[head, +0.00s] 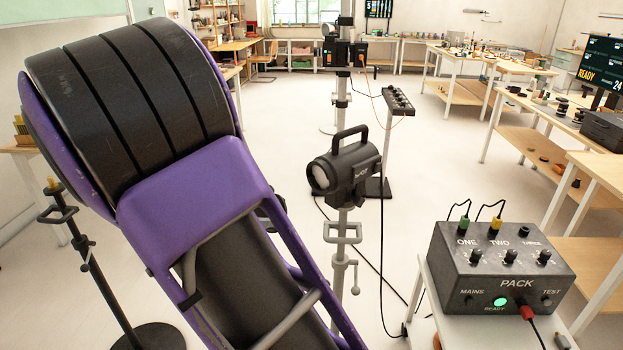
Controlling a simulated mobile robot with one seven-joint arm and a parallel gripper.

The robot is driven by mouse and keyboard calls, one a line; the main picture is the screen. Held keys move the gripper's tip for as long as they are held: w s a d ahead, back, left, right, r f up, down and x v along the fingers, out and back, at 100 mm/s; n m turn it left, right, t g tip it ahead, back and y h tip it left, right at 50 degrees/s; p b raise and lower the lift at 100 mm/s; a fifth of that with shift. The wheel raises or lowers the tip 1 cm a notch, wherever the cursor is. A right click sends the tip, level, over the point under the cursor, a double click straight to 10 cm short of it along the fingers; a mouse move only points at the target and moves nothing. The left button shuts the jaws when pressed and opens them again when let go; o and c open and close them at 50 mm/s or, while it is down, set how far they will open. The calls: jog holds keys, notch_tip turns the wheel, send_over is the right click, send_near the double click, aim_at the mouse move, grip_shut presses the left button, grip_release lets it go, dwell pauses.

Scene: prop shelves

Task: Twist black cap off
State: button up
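A dark grey box marked PACK (505,262) stands on a small white table at the lower right. A short black cap or socket (524,232) sits on its top, at the right end of the row; I cannot tell which of the two it is. A green plug (464,224) and a yellow plug (494,228) with black cables stand in the sockets marked ONE and TWO. A purple and black arm link of mine fills the left side. My gripper is not in view.
A black lamp (345,172) hangs on a grey stand left of the pack box. Benches with small parts (560,112) line the right. Cables cross the pale floor (420,165), otherwise mostly open.

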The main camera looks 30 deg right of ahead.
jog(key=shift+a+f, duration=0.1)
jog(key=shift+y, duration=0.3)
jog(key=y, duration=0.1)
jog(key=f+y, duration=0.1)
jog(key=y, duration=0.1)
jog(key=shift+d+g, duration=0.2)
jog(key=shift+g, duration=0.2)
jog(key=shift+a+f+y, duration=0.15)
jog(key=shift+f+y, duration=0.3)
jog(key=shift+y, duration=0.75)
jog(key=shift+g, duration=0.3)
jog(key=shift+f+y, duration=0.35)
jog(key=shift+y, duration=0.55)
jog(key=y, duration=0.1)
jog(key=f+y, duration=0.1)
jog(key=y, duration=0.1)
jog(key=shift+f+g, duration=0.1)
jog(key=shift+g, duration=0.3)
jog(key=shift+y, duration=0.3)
